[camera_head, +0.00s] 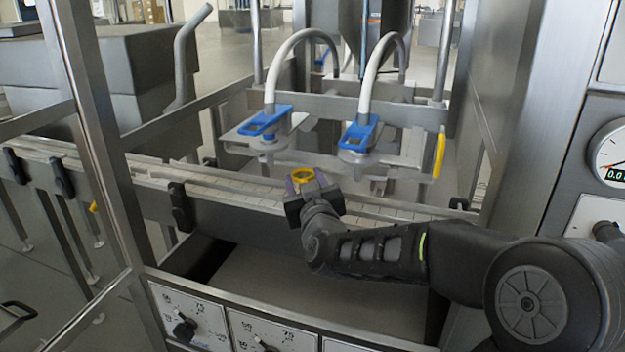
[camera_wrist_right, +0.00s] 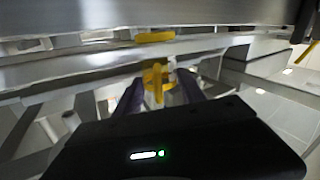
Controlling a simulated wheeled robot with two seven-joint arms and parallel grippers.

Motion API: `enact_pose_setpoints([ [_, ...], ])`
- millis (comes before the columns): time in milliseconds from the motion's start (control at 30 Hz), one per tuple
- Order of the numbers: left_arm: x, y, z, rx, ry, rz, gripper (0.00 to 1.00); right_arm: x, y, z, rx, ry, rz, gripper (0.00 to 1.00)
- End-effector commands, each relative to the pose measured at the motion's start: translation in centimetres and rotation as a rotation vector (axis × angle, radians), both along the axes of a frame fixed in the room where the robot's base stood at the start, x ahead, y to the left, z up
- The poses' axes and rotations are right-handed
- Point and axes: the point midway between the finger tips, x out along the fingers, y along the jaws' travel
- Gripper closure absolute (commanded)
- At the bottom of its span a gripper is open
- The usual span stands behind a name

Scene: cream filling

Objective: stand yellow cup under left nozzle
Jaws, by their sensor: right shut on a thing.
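The yellow cup (camera_head: 303,174) is between the fingers of my right gripper (camera_head: 305,183), above the conveyor. In the right wrist view, a yellow piece (camera_wrist_right: 156,80) shows between the dark fingers of my right gripper (camera_wrist_right: 157,92). The left nozzle (camera_head: 266,146), with a blue clamp, hangs up and to the left of the cup. The cup is between the left and right nozzles in the picture. I cannot tell whether the cup touches the belt. My left gripper is not in view.
The right nozzle (camera_head: 357,150) hangs up and to the right of the cup. The conveyor (camera_head: 240,190) runs across the frame with dark clamps on its front rail. A metal post (camera_head: 95,150) stands at left. A yellow handle (camera_head: 439,153) is at right.

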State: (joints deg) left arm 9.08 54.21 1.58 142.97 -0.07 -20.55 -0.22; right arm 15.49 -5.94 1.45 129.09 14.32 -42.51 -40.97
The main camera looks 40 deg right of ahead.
Motion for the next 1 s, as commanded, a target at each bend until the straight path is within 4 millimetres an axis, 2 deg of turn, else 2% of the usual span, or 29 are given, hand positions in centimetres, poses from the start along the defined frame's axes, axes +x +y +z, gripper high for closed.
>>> enact_pose_setpoints([
  [700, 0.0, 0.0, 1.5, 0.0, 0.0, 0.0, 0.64, 5.2, 3.6, 0.0, 0.0, 0.0, 0.001, 1.0],
  [1000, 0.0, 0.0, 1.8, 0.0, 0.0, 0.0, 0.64, 6.4, 4.4, 0.0, 0.0, 0.0, -0.001, 1.0],
])
